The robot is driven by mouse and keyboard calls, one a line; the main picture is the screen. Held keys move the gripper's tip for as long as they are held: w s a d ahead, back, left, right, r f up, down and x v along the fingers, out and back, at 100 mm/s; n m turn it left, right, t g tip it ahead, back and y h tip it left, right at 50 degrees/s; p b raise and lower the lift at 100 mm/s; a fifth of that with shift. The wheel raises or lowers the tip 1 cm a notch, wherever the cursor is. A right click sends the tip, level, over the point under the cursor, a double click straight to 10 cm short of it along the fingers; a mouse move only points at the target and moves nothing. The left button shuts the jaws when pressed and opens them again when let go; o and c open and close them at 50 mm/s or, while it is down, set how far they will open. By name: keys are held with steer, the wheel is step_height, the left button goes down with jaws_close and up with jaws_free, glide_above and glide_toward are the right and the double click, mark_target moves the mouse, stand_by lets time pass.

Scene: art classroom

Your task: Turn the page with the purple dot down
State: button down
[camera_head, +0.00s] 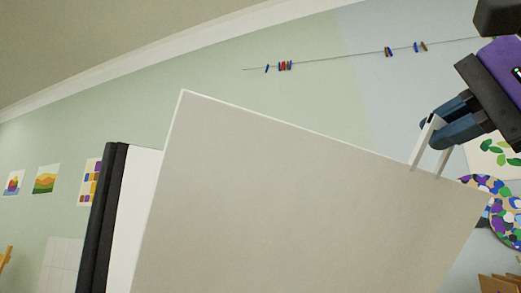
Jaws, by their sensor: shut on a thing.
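A large blank beige page (300,210) fills the lower middle of the view and stands tilted. Its upper edge slopes down to the right. A white handle (442,162) rises from this edge near the right corner. My gripper (437,126) comes in from the upper right, and its dark fingers are shut on the handle. No purple dot shows on the visible face; the page's other side and bottom are hidden.
A black upright edge (100,215) with a white panel (133,215) stands left of the page. Pictures (46,178) hang on the left wall. A colour-spotted ring (507,228) shows behind the page's right corner. A string with pegs (285,66) crosses the wall above.

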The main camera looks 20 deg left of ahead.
steer(key=shift+r, duration=0.1)
steer(key=s+d+f, duration=0.4)
steer(key=d+f, duration=0.1)
steer(key=f, duration=0.1)
steer(key=shift+d+f, duration=0.15)
steer(key=shift+f, duration=0.25)
stand_by(0.6)
steer(key=s+d+f, duration=0.3)
steer(key=d+f, duration=0.1)
steer(key=f, duration=0.3)
steer(key=shift+f, duration=0.35)
stand_by(0.7)
steer(key=shift+s+d, duration=0.1)
steer(key=shift+f, duration=0.1)
